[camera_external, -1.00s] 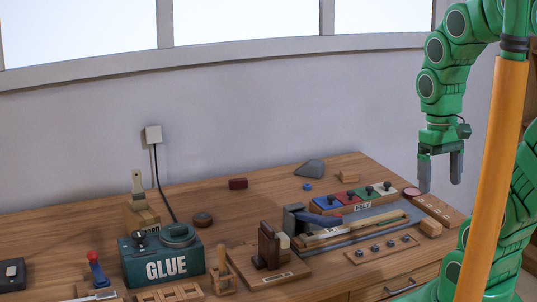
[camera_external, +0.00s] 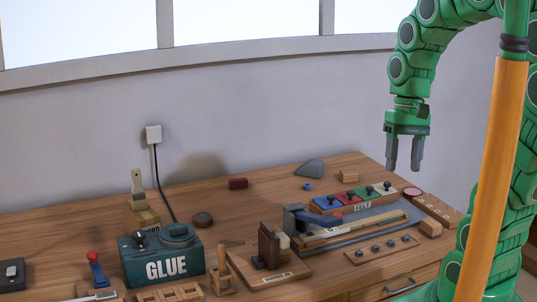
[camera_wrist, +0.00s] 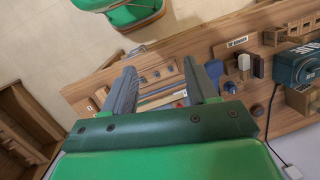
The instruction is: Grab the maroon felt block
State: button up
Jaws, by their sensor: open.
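The maroon block (camera_external: 238,184) lies on the wooden workbench (camera_external: 270,205) near the wall, left of centre in the outside view. My gripper (camera_external: 404,166) is open and empty, pointing down above the right part of the bench, well to the right of the block. Its two grey fingers (camera_wrist: 159,66) are spread in the wrist view, with bench items showing between and beyond them.
A grey wedge (camera_external: 310,168) and small blue piece (camera_external: 308,186) lie right of the block.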

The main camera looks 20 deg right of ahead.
jog(key=w+a+m+y, duration=0.2)
jog(key=w+a, duration=0.2)
jog(key=w, duration=0.7)
jog(key=w+a+m+y, duration=0.2)
jog(key=w+a+m, duration=0.15)
jog(key=w, duration=0.65)
jog(key=m+t+y, duration=0.3)
jog(key=m+y, duration=0.4)
jog(key=m, duration=0.3)
send_over(240, 180)
jog(key=s+d, duration=0.4)
jog(key=s, duration=0.2)
notch_tip(240, 180, down, 18)
jog(key=w+f, duration=0.1)
jog(key=f, duration=0.1)
jog(key=w+d+f+m, duration=0.1)
jog(key=w+f, duration=0.1)
jog(key=w+d+f+m+t, duration=0.1)
jog(key=w+f, duration=0.1)
jog(key=shift+f+y, duration=0.3)
jog(key=shift+f, duration=0.1)
jog(key=shift+f+x, duration=0.15)
jog(key=shift+x, duration=1.85)
jog(key=shift+f+x, duration=0.15)
jog(key=shift+x, duration=1.85)
jog(key=shift+d, duration=0.2)
jog(key=shift+c, duration=0.3)
jog(key=c, duration=1)
